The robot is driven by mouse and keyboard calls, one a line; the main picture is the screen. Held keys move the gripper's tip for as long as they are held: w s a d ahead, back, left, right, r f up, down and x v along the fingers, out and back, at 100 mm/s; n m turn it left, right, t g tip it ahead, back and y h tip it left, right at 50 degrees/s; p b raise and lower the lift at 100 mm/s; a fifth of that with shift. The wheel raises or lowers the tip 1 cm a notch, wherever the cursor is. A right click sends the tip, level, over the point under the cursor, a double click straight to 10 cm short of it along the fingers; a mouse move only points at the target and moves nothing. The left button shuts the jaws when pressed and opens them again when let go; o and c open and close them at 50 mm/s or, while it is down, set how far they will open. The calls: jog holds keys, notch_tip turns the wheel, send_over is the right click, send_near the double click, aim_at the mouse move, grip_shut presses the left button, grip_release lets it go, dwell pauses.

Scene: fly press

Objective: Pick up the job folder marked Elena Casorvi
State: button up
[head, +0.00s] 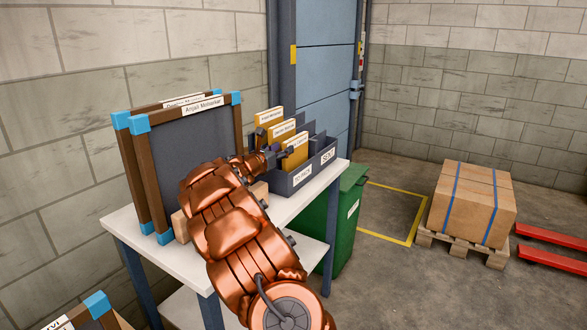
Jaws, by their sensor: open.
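Several yellow job folders stand upright in a dark blue-grey divided tray (318,168) on the white table. The back folder (270,116), the middle folder (282,131) and the front folder (296,150) carry white name strips too small to read, so I cannot tell which is marked Elena Casorvi. My copper-coloured arm hides part of the table and the tray's near left.
The tray's labels read "TO PACK" and "SENT". Two wooden frames with blue corners (190,140) stand left, the front one marked Anjali Moreakar. A green bin (343,222) stands right of the white table (283,210). A strapped carton (472,203) sits on a pallet farther right.

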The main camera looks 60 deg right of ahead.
aim_at(294, 145)
jog(key=shift+w+d+f, duration=0.1)
jog(key=shift+d+f, duration=0.05)
jog(key=shift+f, duration=0.25)
jog(key=shift+d+f+p, duration=0.1)
jog(key=shift+d+p, duration=0.5)
jog(key=shift+d, duration=3.2)
grip_shut()
